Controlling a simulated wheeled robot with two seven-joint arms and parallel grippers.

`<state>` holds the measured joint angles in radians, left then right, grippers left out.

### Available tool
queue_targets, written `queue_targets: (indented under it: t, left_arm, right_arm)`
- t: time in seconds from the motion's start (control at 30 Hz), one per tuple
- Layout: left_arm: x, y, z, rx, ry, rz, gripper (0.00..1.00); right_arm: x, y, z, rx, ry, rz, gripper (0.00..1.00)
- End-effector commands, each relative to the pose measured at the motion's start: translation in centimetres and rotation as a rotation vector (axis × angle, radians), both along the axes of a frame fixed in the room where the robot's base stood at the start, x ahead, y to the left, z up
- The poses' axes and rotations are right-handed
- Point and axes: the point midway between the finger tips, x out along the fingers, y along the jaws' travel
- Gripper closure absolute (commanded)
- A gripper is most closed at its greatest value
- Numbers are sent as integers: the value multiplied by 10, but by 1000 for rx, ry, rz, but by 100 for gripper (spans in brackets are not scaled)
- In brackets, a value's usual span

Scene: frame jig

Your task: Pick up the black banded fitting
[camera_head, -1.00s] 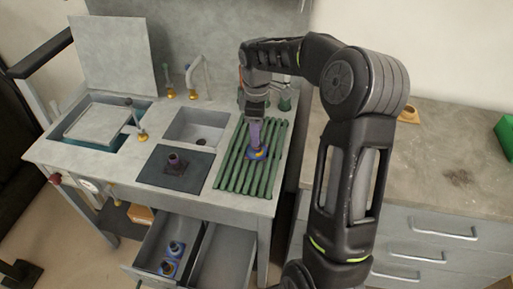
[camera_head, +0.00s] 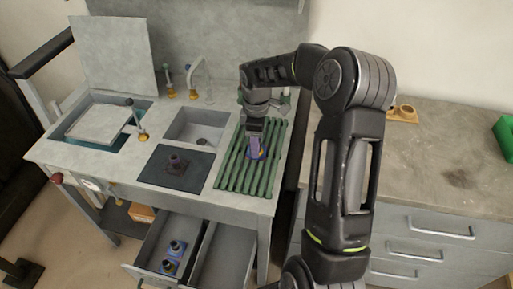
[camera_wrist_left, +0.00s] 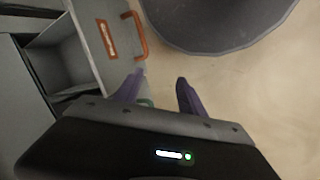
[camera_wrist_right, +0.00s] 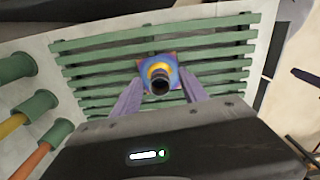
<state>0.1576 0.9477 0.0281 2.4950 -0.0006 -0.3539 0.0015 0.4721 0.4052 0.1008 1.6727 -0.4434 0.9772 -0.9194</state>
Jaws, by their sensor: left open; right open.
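A fitting (camera_wrist_right: 160,72) with a blue, reddish-edged square base, a yellow ring and a black open neck stands on the green slatted rack (camera_wrist_right: 215,48). In the head view the fitting (camera_head: 260,154) is mostly hidden behind my right gripper (camera_head: 255,152). In the right wrist view my right gripper (camera_wrist_right: 160,88) is open, with its purple fingers on either side of the fitting's neck; contact cannot be told. My left gripper (camera_wrist_left: 160,80) is open and empty above the floor; it is not seen in the head view.
A dark fitting (camera_head: 175,162) stands on a black plate (camera_head: 190,181) left of the rack. Fittings with blue bases (camera_head: 170,266) lie in an open drawer (camera_head: 193,228) below. A sink (camera_head: 186,125) and taps are behind. An orange-handled grey container (camera_wrist_left: 110,40) is near my left gripper.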

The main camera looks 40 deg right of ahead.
Motion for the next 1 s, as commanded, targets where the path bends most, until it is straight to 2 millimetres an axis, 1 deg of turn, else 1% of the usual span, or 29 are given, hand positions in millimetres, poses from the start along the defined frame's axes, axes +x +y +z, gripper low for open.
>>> queue_targets:
  t: [0.07, 0.67, 1.0]
  left_arm:
    - [0, 0, 0, 0, 0, 0, 53]
    - [0, 0, 0, 0, 0, 0, 53]
    - [0, 0, 0, 0, 0, 0, 53]
  right_arm:
    - [0, 0, 0, 0, 0, 0, 51]
    - [0, 0, 0, 0, 0, 0, 100]
    - [0, 0, 0, -1, -1, 0, 100]
